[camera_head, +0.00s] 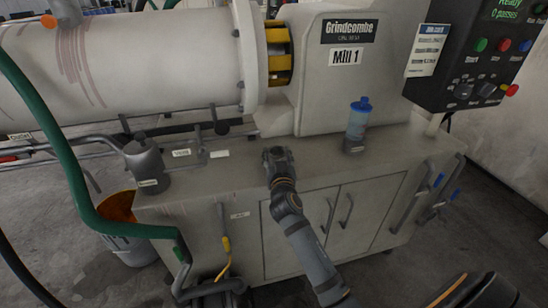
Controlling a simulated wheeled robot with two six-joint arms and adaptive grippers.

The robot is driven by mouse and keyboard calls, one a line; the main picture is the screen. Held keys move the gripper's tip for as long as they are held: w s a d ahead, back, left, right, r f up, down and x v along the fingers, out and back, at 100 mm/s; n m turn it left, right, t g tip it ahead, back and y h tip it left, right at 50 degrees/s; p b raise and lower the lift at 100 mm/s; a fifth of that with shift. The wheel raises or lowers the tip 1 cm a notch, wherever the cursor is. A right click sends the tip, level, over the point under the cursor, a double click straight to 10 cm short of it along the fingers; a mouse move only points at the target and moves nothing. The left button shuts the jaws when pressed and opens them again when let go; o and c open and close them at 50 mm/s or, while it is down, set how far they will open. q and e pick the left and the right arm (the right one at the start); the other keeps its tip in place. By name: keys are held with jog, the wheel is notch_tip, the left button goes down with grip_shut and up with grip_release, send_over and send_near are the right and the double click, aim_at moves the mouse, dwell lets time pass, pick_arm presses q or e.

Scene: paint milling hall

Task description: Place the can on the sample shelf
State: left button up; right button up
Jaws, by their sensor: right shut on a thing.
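My right gripper (277,156) is over the grey ledge of the mill cabinet, left of the blue-lidded container. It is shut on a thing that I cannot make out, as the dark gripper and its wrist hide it. I cannot make out a can for certain. I see no sample shelf that I can name. My left gripper is not in view.
A clear container with a blue lid (358,122) stands on the ledge (230,175). A dark grey fitting (148,168) is at its left end. A green hose (65,160) hangs at the left. The mill drum (120,65) and control panel (480,55) rise behind.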

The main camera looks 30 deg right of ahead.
jog(key=shift+s+a+r, duration=0.15)
jog(key=shift+s+a, duration=0.05)
jog(key=shift+s, duration=0.15)
jog(key=shift+w+f, duration=0.1)
jog(key=shift+f, duration=0.1)
jog(key=o, duration=1.2)
jog(key=shift+o, duration=0.2)
jog(key=shift+r, duration=0.1)
